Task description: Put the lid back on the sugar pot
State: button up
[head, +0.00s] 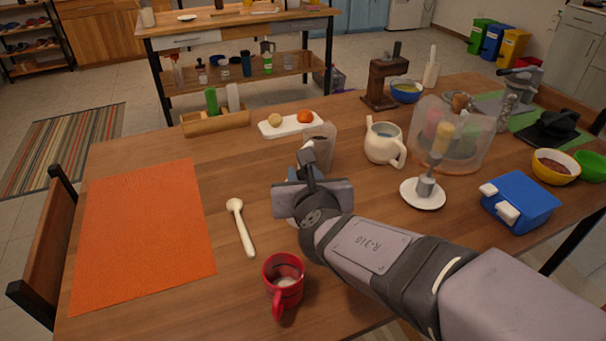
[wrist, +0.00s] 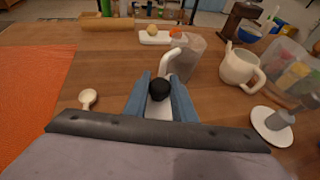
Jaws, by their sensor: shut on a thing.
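My gripper (wrist: 160,95) has its blue fingers closed around a round black knob (wrist: 159,89), likely the lid's. A pale surface shows just below the knob between the fingers; most of it is hidden. In the head view my gripper (head: 303,178) is over the middle of the table, and its wrist hides what is under it. I cannot clearly make out the sugar pot or whether the lid touches it. A cream pot (head: 381,149) with an open top, spout and handle stands to the right of my gripper; it also shows in the wrist view (wrist: 238,68).
A clear container (head: 321,150) stands close behind my gripper. A white spoon (head: 241,226) lies left, a red mug (head: 283,284) in front. A white saucer (head: 410,194), a clear bin (head: 470,145) and a blue box (head: 519,200) are right. The orange mat (head: 142,235) is bare.

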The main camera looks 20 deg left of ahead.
jog(key=shift+f+b, duration=0.35)
jog(key=shift+b, duration=0.15)
dwell(0.5)
dwell(0.4)
jog(key=o, duration=1.1)
jog(key=p+v, duration=0.2)
jog(key=v, duration=0.5)
jog(key=shift+s, duration=0.15)
jog(key=shift+d, duration=0.1)
